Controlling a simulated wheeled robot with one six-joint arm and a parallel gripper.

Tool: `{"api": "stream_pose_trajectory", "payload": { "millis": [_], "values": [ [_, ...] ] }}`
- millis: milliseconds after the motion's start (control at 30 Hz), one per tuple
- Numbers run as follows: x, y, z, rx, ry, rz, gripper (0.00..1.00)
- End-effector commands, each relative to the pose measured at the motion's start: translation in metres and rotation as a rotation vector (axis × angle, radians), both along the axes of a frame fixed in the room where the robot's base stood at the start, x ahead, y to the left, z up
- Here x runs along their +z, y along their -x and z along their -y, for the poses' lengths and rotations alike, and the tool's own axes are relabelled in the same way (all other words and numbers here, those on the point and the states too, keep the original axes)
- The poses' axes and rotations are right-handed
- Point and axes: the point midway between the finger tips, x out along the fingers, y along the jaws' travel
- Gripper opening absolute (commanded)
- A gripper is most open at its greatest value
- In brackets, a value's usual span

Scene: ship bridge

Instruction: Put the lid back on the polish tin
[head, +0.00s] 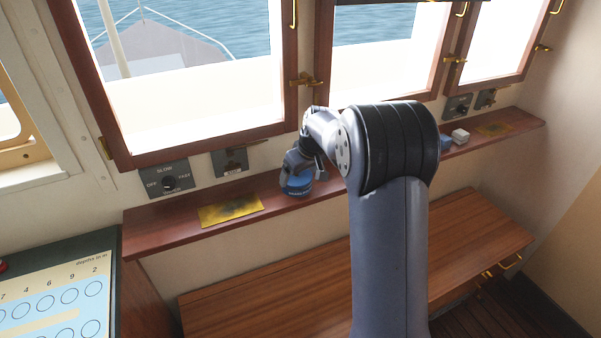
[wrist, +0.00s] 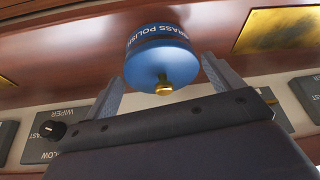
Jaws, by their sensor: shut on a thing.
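The blue polish tin (head: 297,189) stands on the wooden window shelf, partly hidden by my gripper in the head view. In the wrist view the tin (wrist: 158,36) shows upside down with its "BRASS POLISH" lettering. Its blue lid (wrist: 160,65) with a small brass knob lies against the tin, with a dark line between them. My gripper (head: 303,175) is over the tin. In the wrist view my gripper (wrist: 163,69) has one finger on each side of the lid and is shut on it. I cannot tell whether the lid is fully seated.
The narrow shelf (head: 160,225) runs under the windows. A white block (head: 460,136) and a small blue item (head: 446,142) stand to the right. Control panels (head: 168,182) sit on the wall behind.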

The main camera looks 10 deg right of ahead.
Motion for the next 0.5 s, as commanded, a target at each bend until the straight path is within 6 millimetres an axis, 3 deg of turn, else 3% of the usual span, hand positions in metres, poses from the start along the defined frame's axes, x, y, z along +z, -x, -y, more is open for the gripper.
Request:
{"api": "stream_pose_trajectory", "payload": {
  "millis": [167,200,367,500],
  "values": [
    [0.0004,-0.0001,0.0,0.0,0.0,0.001,0.65],
    [0.0004,-0.0001,-0.0001,0.0,0.0,0.001,0.88],
    [0.0004,-0.0001,0.0,0.0,0.0,0.001,1.0],
    [0.0003,-0.0001,0.0,0.0,0.0,0.0,1.0]
  ]
}}
